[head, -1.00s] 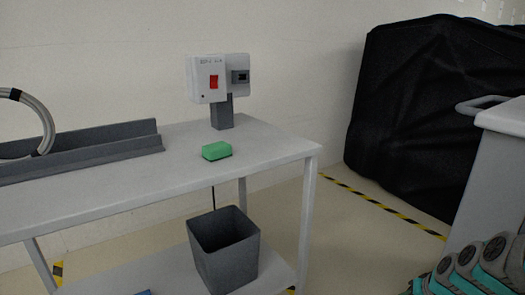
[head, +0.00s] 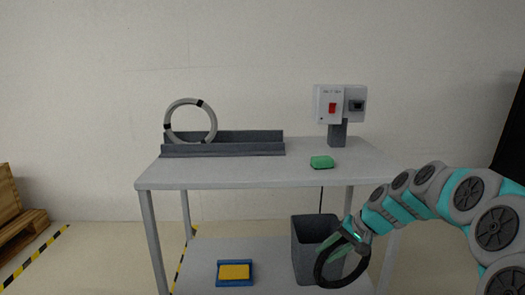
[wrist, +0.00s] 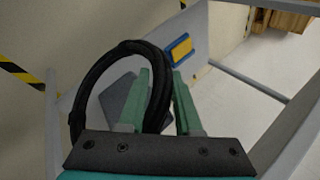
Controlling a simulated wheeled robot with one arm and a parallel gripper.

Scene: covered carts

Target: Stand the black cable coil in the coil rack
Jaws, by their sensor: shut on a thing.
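The black cable coil (head: 319,272) hangs from my gripper (head: 350,238) in front of the table, over the lower shelf area and partly covering the grey bin. In the wrist view the coil (wrist: 77,112) is a black ring to the left of the fingers, and its near side passes between them. My gripper (wrist: 161,74) is shut on the coil's edge. The coil rack (head: 225,150) is a long grey trough on the left part of the tabletop. A light grey coil (head: 168,118) with black bands stands upright near its left end; the right part is empty.
The white table (head: 240,172) bears a green block (head: 321,162) and a switch box (head: 327,103) on a post right of the rack. A grey bin (head: 305,255) and a blue tray with a yellow block (head: 234,271) are on the lower shelf. A pallet (head: 20,215) stands far left.

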